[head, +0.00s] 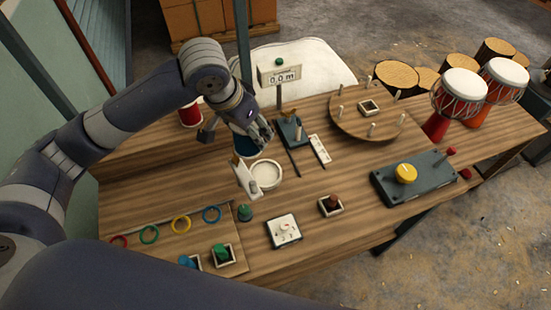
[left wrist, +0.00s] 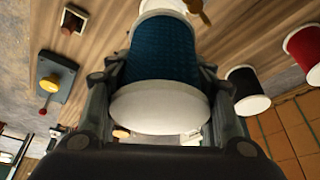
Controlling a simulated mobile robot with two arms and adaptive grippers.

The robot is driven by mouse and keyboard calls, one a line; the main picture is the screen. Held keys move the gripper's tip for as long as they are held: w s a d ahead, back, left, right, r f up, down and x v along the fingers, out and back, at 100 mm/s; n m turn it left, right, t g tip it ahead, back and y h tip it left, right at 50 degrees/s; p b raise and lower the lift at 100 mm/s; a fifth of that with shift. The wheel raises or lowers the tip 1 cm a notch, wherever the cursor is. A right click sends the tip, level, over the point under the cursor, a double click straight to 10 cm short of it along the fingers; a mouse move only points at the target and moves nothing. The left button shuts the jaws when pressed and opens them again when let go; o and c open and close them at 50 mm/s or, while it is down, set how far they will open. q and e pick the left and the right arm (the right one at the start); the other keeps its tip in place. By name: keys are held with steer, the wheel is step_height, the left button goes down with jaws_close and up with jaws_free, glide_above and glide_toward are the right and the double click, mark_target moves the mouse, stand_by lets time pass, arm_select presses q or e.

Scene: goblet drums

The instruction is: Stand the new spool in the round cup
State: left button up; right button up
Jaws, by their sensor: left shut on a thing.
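The new spool is blue with white ends. My left gripper (head: 252,134) is shut around the blue spool (head: 243,147), which is partly hidden by the fingers in the head view. In the left wrist view the blue spool (left wrist: 162,50) lies between both fingers, with its white near end facing the camera. The round cup (head: 266,175) is a shallow white ring on the table, just below and right of the spool in the head view. Its middle looks empty. I cannot tell the height of the spool above it. My right gripper is not in view.
A small white stand (head: 246,180) is close on the cup's left. A red spool (head: 190,115) stands behind left; in the left wrist view a black spool (left wrist: 246,90) also shows. A post with a display (head: 279,76) and a round wooden board (head: 350,122) are behind right.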

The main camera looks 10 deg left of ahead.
arm_select(q)
steer(key=w+d+f+m, duration=0.1)
steer(key=f, duration=0.4)
steer(key=w+f+m+h, duration=0.1)
steer(key=w+f+m, duration=0.1)
steer(key=f, duration=0.3)
steer(key=w+d+f+m+g+b, duration=0.1)
steer(key=f+m, duration=0.1)
steer(key=f, duration=0.3)
steer(key=shift+w+d+h, duration=0.2)
steer(key=shift+d+h, duration=0.1)
step_height(320, 180, down, 3)
steer(key=shift+f+p, duration=0.2)
steer(key=shift+p, duration=0.1)
steer(key=shift+f, duration=0.4)
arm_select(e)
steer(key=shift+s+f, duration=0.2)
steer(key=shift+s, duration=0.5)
arm_select(q)
steer(key=shift+f, duration=0.15)
steer(key=o, duration=1.2)
steer(key=shift+c, duration=0.2)
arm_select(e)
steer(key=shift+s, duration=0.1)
